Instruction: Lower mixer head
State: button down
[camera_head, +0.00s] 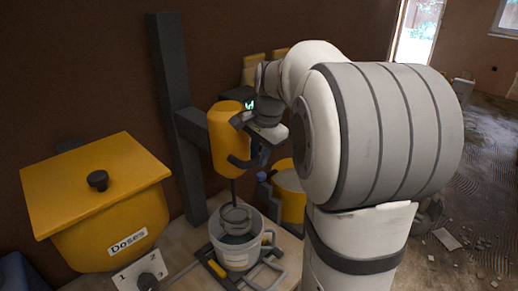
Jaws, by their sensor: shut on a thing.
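The yellow mixer head (222,140) is mounted by a dark arm on a dark upright column (175,105). A thin shaft runs down from it to a round grey whisk (236,216), which shows at the mouth of a white bucket (238,250). My gripper (262,155) is at the right side of the mixer head, by its dark curved handle (243,162), and is shut on it. My arm hides part of the fingers, so their exact contact is hard to see.
A yellow lidded box labelled Doses (105,205) stands at the left, with a switch panel (140,276) numbered 1 and 2 below it. A yellow container (290,190) stands behind the bucket. A dark frame (268,270) surrounds the bucket's base. Rubble lies on the floor at right.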

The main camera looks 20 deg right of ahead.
notch_tip(320, 180, down, 15)
jog(key=b, duration=0.7)
jog(key=shift+b, duration=0.3)
jog(key=shift+s, duration=0.15)
jog(key=c, duration=1.5)
grip_release()
jog(key=shift+o, duration=1)
jog(key=shift+r, duration=0.1)
